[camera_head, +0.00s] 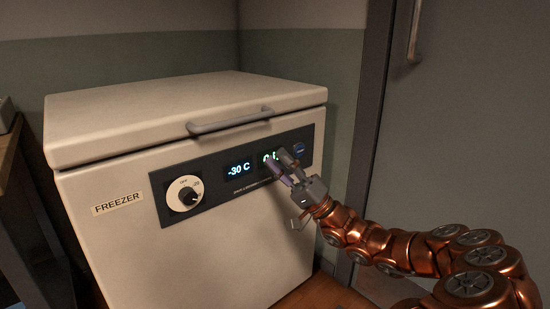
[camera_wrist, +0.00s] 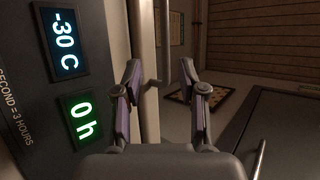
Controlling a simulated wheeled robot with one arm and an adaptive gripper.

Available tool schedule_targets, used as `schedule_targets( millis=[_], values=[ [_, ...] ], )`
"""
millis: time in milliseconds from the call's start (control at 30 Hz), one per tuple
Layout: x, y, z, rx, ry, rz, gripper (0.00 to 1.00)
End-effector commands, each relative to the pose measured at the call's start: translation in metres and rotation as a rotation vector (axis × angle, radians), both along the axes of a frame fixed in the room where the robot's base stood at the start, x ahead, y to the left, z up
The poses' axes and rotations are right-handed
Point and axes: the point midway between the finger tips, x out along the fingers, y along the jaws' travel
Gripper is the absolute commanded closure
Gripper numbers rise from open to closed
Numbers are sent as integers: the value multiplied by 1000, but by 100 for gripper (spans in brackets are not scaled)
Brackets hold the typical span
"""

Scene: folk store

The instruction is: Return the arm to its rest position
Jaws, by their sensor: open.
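My gripper (camera_head: 286,168) is at the end of my copper-coloured arm, in front of the right part of the freezer's control panel. It partly hides the green display. In the wrist view my gripper (camera_wrist: 160,75) is open, with nothing between its two fingers. The left finger is near the freezer front; I cannot tell whether it touches. My arm reaches in from the lower right of the head view.
The white chest freezer (camera_head: 190,257) has its lid (camera_head: 180,110) shut. Its dial (camera_head: 186,193) is at the panel's left. A blue display (camera_wrist: 62,42) reads -30 C and a green display (camera_wrist: 82,120) reads 0 h. A grey door (camera_head: 470,120) stands at right.

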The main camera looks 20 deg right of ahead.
Motion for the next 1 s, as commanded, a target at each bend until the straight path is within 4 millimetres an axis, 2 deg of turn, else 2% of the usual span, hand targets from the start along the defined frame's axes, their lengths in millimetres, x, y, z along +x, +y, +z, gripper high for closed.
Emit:
schedule_targets(
  millis=[267,367,467,600,700,800,1000],
  values=[
    [-1,2,2,-3,0,5,59],
    [-8,13,17,-22,-3,41,59],
    [-24,40,44,-71,-4,125,59],
    [-62,89,86,-181,6,292,59],
    [-92,122,107,-272,23,409,59],
    [-123,150,125,-371,45,514,59],
    [-182,190,148,-589,113,686,59]
  ],
)
